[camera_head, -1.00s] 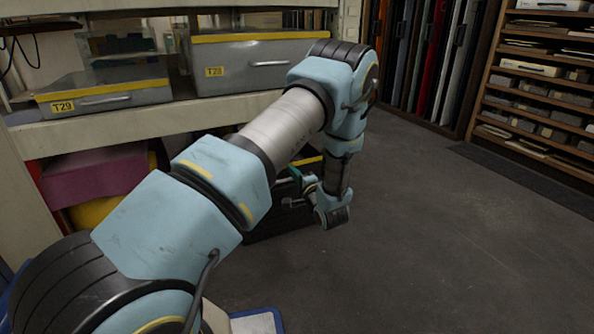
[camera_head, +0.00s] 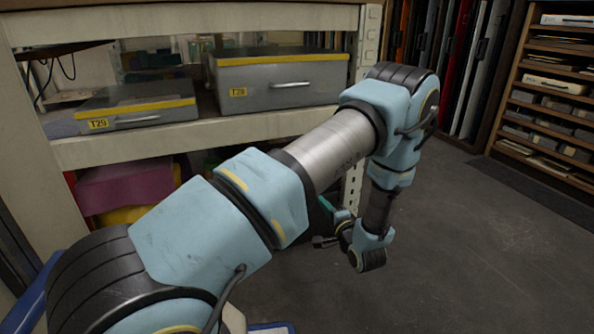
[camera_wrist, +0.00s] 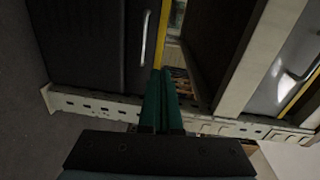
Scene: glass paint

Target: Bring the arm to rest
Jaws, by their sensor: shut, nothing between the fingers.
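My arm reaches across the head view from the lower left, its elbow high and its forearm hanging down at the right. My gripper (camera_wrist: 161,72) shows in the wrist view as two green fingers pressed together with nothing between them. In the head view only a bit of teal finger (camera_head: 326,207) shows beside my wrist; my arm hides the rest. The fingers point towards the shelf unit, and I cannot tell the exact gap.
The shelf unit (camera_head: 371,38) bears a grey box T29 (camera_head: 140,105) and a larger grey box T28 (camera_head: 282,80). Pink (camera_head: 125,187) and yellow (camera_head: 122,215) things lie below. A slotted rack (camera_head: 555,92) stands at right. The dark floor (camera_head: 460,260) between is clear.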

